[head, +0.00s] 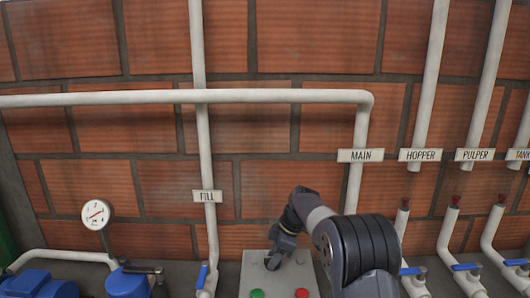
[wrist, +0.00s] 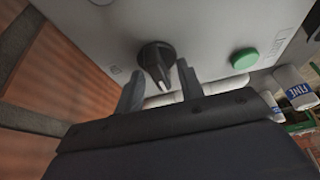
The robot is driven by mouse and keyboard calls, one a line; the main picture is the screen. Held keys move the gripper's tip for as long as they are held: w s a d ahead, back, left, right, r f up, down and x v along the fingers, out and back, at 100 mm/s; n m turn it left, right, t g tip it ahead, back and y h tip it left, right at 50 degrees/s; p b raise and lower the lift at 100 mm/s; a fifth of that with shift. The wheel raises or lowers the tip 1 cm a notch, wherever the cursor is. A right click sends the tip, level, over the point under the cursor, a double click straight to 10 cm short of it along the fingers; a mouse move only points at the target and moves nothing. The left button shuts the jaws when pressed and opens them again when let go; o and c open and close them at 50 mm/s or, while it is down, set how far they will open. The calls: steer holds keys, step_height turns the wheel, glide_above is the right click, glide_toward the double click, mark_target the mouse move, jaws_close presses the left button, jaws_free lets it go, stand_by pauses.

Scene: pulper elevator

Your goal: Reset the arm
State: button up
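My arm (head: 358,248) reaches in from the lower right in the head view. My gripper (head: 276,262) is over the grey control box (head: 252,272). In the wrist view my gripper (wrist: 160,70) is open, its two fingers apart on either side of a black rotary knob (wrist: 156,58). I see gaps between the knob and the fingers; whether either one touches it I cannot tell. In the head view the knob is not clearly visible behind the gripper.
A green button (head: 257,293) and a red button (head: 302,293) are on the box. Behind is a brick wall with white pipes and labels such as MAIN (head: 361,155) and FILL (head: 207,196). Blue-handled valves (head: 466,267) stand at right. A gauge (head: 96,213) is at left.

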stand_by(0.4)
steer(key=shift+w+d+r, duration=0.1)
steer(key=shift+d+r, duration=0.05)
steer(key=shift+r, duration=0.25)
steer(key=v, duration=1)
steer(key=x, duration=1.1)
steer(key=shift+f, duration=0.1)
steer(key=m, duration=0.2)
steer(key=m+t, duration=0.1)
steer(key=m, duration=0.1)
steer(key=shift+r+t, duration=0.2)
steer(key=shift+t, duration=0.1)
steer(key=shift+s+m+t+h+p, duration=0.2)
steer(key=shift+m+t+h+p, duration=0.3)
steer(key=shift+m, duration=0.7)
steer(key=shift+d, duration=0.1)
